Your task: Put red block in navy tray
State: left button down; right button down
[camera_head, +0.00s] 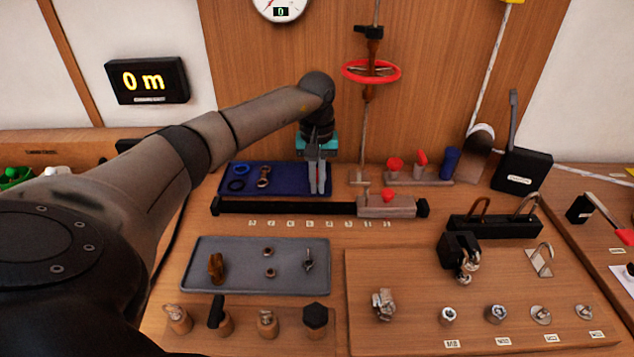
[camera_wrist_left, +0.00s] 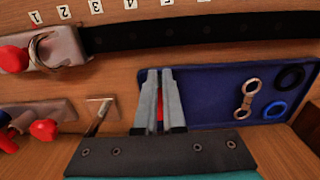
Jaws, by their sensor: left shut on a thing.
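My left gripper (camera_head: 317,180) reaches down at the right end of the navy tray (camera_head: 288,184). In the left wrist view, the fingers (camera_wrist_left: 160,82) are shut on the red block (camera_wrist_left: 160,112), of which only a narrow red strip shows between them. The block is hidden behind the fingers in the head view. The navy tray (camera_wrist_left: 212,90) extends to the right of the fingers in the wrist view. I cannot tell whether the block touches the tray floor. My right gripper is not in view.
The tray holds a blue ring (camera_head: 241,169), a black ring (camera_head: 236,185) and a metal link (camera_head: 263,176) at its left. A black rail (camera_head: 290,207) with a grey slider (camera_head: 385,207) runs in front. A grey tray (camera_head: 230,280) lies nearer. A red handwheel (camera_head: 371,72) stands right.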

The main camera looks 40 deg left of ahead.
pick_arm(q)
jog(key=shift+s+d+f, duration=0.2)
jog(key=shift+s+f, duration=0.05)
jog(key=shift+f, duration=0.45)
jog(key=c, duration=1.2)
grip_release()
jog(key=shift+c, duration=0.2)
jog(key=o, duration=0.3)
jog(key=shift+w+r, duration=0.1)
jog(key=shift+r, duration=0.2)
jog(key=r+p, duration=0.1)
jog(key=r, duration=0.9)
jog(key=r+p, duration=0.1)
jog(key=r, duration=0.5)
jog(key=shift+a+p, duration=0.25)
jog(key=shift+p, duration=0.1)
